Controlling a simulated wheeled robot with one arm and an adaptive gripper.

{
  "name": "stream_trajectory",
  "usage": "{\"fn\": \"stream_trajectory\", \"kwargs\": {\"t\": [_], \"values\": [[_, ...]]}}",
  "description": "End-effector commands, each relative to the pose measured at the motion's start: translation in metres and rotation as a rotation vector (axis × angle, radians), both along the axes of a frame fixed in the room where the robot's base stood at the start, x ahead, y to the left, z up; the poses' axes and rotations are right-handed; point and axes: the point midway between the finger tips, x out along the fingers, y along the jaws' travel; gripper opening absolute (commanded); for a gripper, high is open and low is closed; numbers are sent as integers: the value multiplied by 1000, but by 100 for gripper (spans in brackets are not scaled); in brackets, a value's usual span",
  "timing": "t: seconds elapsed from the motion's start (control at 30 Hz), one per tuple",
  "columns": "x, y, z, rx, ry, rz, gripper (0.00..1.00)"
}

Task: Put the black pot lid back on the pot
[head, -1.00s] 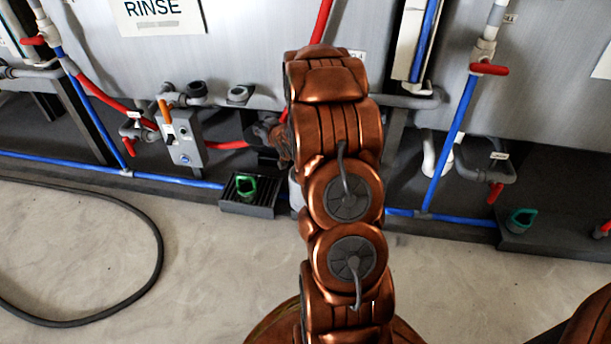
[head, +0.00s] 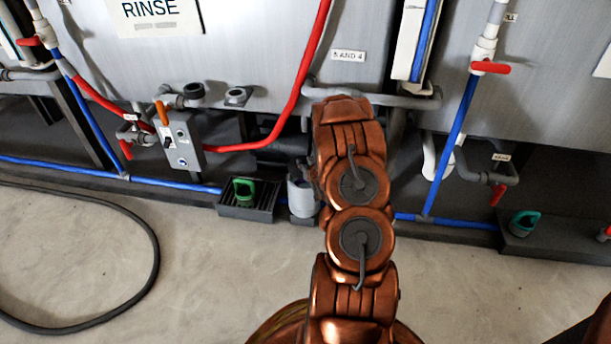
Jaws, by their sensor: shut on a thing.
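A pale grey cylinder (head: 301,198) stands low at the foot of the tank, just left of my arm; it may be the pot, but my arm partly covers it and I cannot be sure. I cannot make out the black lid. My copper arm reaches forward from the bottom of the view and hides what is behind it. My gripper is hidden behind the arm links, so I cannot see its fingers or what they hold.
A drain tray (head: 262,213) with a green fitting (head: 244,188) sits left of the cylinder. A red hose (head: 302,90), a grey switch box (head: 182,140) and blue pipes (head: 452,145) front the tanks. A black hose (head: 155,250) lies on otherwise clear floor.

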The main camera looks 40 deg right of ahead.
Motion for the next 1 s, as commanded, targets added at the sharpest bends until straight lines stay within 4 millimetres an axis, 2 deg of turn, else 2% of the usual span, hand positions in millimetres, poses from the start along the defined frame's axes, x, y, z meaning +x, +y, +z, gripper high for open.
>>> {"fn": "stream_trajectory", "kwargs": {"t": [0.4, 0.8, 0.83, 1.0], "values": [[1, 0, -44, -1, -3, 0, 0], [0, 0, -47, -1, -3, 0, 0], [0, 0, -47, -1, -3, 0, 28], [0, 0, -46, -1, -3, 0, 45]]}}
